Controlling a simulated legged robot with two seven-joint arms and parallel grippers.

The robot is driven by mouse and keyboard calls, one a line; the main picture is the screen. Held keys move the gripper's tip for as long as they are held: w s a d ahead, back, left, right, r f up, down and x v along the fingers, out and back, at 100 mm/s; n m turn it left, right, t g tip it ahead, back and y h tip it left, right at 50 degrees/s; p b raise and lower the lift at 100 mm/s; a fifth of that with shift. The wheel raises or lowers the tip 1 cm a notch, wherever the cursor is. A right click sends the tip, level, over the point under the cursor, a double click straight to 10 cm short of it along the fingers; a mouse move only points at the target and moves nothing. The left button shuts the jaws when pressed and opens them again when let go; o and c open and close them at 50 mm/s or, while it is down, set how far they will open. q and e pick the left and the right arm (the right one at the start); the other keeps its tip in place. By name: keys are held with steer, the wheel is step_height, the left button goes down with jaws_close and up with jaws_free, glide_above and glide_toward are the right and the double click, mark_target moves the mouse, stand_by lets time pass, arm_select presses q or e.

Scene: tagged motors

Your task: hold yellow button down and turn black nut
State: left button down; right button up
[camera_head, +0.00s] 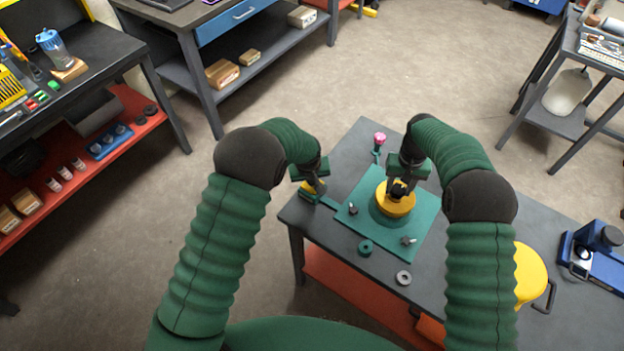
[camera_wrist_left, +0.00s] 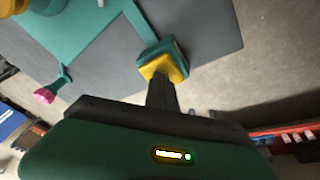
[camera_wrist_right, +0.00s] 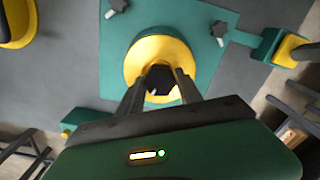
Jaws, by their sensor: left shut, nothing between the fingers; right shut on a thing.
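The yellow button (camera_head: 309,188) sits on a green block at the left end of the table fixture, and it also shows in the left wrist view (camera_wrist_left: 165,68). My left gripper (camera_head: 317,188) is shut with nothing between its fingers, its tips at the button's top. Whether the button is pressed in cannot be told. The black nut (camera_wrist_right: 159,83) is at the centre of a yellow disc (camera_head: 397,206) on the green plate (camera_head: 427,222). My right gripper (camera_wrist_right: 160,76) points down over the disc and is shut on the black nut, with one finger on each side.
A pink-topped pin (camera_head: 379,138) stands behind the plate. Black knobs (camera_head: 408,241) sit on the plate. A green ring (camera_head: 365,247) and a grey ring (camera_head: 404,278) lie in front. A yellow round thing (camera_head: 530,275) stands at right.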

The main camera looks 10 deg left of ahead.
arm_select(q)
steer(key=shift+s+f, duration=0.1)
arm_select(e)
steer(key=n, duration=0.5)
steer(key=shift+c, duration=0.2)
steer(key=n, duration=0.4)
steer(key=shift+s+a+n, duration=0.1)
steer(key=shift+n, duration=0.3)
steer(key=shift+c, duration=0.2)
steer(key=o, duration=1.4)
steer(key=m, duration=1.5)
